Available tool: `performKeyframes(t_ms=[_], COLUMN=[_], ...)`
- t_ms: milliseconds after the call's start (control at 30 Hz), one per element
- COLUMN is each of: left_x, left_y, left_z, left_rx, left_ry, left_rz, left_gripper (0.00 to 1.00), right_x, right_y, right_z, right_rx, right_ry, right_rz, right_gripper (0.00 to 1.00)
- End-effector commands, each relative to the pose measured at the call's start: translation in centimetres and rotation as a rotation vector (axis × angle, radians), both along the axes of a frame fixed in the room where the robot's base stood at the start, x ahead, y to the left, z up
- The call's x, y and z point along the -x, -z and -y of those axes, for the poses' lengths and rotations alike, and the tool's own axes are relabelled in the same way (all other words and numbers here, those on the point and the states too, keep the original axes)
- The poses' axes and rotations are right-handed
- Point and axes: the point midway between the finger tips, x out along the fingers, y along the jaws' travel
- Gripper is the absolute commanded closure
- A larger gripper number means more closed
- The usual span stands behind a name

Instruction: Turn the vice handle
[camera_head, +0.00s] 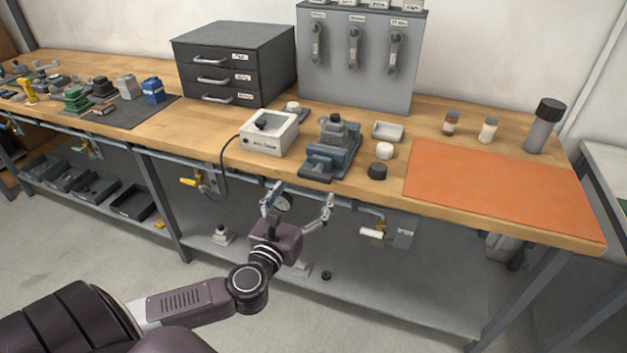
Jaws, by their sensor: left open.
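A blue-grey block-like device that looks like the vice (322,163) sits at the front edge of the wooden workbench, near the middle of the view. I cannot clearly make out its handle. My left gripper (302,194) is open and empty, fingers spread and pointing up toward the bench. It is in front of the bench edge, below and slightly left of the vice, apart from it. My right gripper is not in view.
An orange mat (500,190) lies clear at right. A pipe with yellow valves (188,182) runs under the front edge. A drawer cabinet (235,62) stands behind.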

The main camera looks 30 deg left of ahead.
Motion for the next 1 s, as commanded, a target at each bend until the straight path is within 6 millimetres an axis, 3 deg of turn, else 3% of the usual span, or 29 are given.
performKeyframes(t_ms=[300, 500, 867, 1000], left_x=[-4.5, -6.4, -6.9, -6.8], left_y=[-0.3, -0.1, 0.0, 0.0], left_z=[-1.1, -1.5, -1.7, -1.7], left_rx=[-0.005, -0.005, -0.005, -0.006], left_ry=[-0.001, 0.000, 0.000, 0.000], left_rz=[0.004, 0.001, 0.000, 0.000], left_gripper=[0.17, 0.17, 0.17, 0.31], right_x=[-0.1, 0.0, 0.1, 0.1], right_y=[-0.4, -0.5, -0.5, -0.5], right_z=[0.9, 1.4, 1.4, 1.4], right_rx=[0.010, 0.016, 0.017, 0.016], right_ry=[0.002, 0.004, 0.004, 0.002], right_rz=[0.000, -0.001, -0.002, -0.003], right_gripper=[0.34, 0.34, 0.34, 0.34])
